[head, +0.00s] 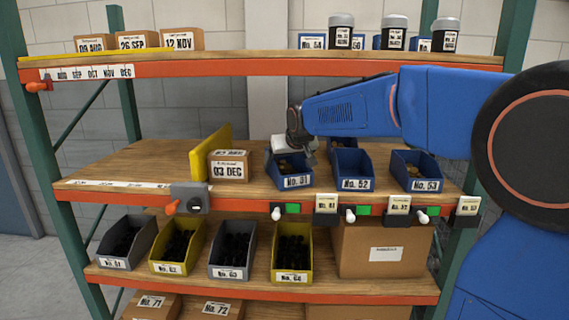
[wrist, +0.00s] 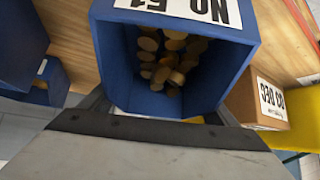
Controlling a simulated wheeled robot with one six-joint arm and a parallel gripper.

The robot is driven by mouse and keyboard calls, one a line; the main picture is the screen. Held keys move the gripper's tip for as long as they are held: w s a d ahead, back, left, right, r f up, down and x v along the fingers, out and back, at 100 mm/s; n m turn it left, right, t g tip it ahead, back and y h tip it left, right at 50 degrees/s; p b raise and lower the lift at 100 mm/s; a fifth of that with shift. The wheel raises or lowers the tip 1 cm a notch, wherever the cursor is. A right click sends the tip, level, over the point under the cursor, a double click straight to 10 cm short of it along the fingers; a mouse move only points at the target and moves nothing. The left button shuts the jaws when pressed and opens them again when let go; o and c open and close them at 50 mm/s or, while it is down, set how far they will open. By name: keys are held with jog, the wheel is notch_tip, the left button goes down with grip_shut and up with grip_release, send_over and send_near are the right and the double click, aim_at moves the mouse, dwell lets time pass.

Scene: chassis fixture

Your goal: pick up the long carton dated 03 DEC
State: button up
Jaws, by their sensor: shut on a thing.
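The carton dated 03 DEC (head: 229,170) is a brown box on the middle shelf, just right of a yellow divider. In the wrist view the carton (wrist: 262,100) is at the right edge, its label upside down. My gripper (head: 300,148) is apart from it, at the blue bin No. 51 (head: 290,181) to its right. In the wrist view the bin (wrist: 112,60) fills the middle, with round brown pieces inside, and my gripper (wrist: 165,118) is shut on it at its rear. The contact is partly hidden. The bin appears at shelf level; I cannot tell if it is lifted.
Blue bins No. 52 (head: 352,172) and No. 53 (head: 415,170) stand to the right. The yellow divider (head: 209,150) stands beside the carton's left side. The shelf (head: 130,165) is bare further left. Small cartons (head: 178,40) and jars (head: 341,32) stand on the upper shelf.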

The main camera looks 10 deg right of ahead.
jog(key=o, duration=1.4)
jog(key=shift+f, duration=0.1)
jog(key=shift+s+r, duration=0.15)
jog(key=shift+r, duration=0.2)
jog(key=v, duration=1)
jog(key=shift+s+r, duration=0.2)
jog(key=shift+s, duration=0.05)
jog(key=shift+s+r, duration=0.25)
jog(key=shift+s, duration=0.05)
jog(key=shift+s+d, duration=0.1)
